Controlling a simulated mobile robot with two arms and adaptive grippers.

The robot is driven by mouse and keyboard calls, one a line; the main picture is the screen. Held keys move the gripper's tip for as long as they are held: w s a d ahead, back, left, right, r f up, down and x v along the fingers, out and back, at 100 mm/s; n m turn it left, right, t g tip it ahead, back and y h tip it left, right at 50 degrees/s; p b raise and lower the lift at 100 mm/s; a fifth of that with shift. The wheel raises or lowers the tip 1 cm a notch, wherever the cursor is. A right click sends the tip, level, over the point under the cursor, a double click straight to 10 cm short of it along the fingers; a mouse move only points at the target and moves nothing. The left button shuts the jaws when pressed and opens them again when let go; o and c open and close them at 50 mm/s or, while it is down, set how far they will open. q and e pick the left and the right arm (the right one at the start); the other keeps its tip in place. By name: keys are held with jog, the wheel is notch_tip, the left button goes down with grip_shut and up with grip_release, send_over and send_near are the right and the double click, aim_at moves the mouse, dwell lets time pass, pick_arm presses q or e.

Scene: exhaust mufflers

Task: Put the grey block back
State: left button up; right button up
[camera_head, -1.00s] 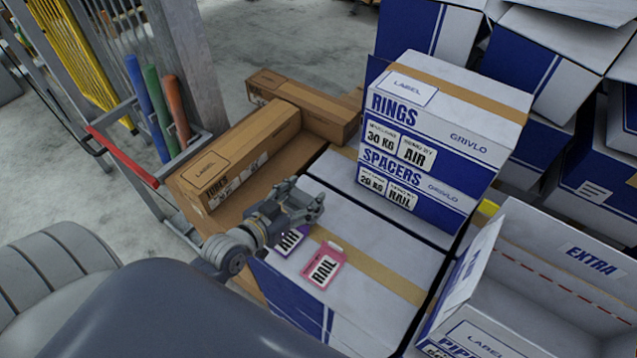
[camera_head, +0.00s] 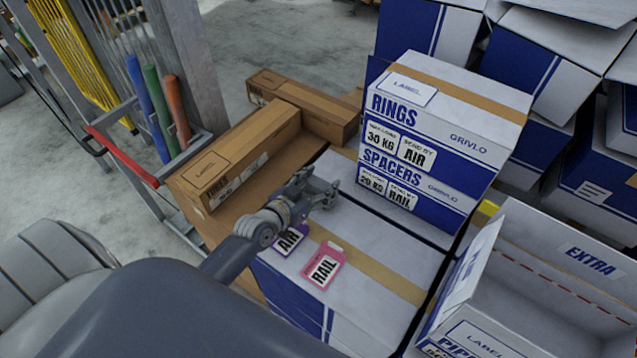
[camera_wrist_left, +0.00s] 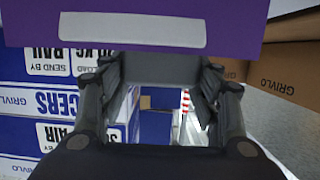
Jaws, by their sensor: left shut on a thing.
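My left gripper (camera_head: 322,190) is above the near white-and-blue box, beside its far left edge. In the left wrist view its two fingers (camera_wrist_left: 162,75) stand apart with a plain grey surface (camera_wrist_left: 160,66) spanning between them. I take this to be the grey block, held in the fingers. In the head view the block cannot be told apart from the grey gripper. A purple AIR tag (camera_head: 289,240) lies on the box just below my wrist, and a pink RAIL tag (camera_head: 323,267) lies beside it. My right gripper is out of view.
RINGS (camera_head: 445,105) and SPACERS (camera_head: 415,185) cartons are stacked to the right of the gripper. Brown cartons (camera_head: 240,160) lie to the left and behind. An open EXTRA box (camera_head: 560,290) stands at the right. A rack with coloured handles (camera_head: 160,110) is at the left.

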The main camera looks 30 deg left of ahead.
pick_arm(q)
jog(key=o, duration=1.1)
jog(key=shift+f, duration=0.15)
jog(key=shift+r, duration=0.25)
jog(key=v, duration=1.2)
jog(key=shift+f, duration=0.1)
jog(key=shift+s+f, duration=0.1)
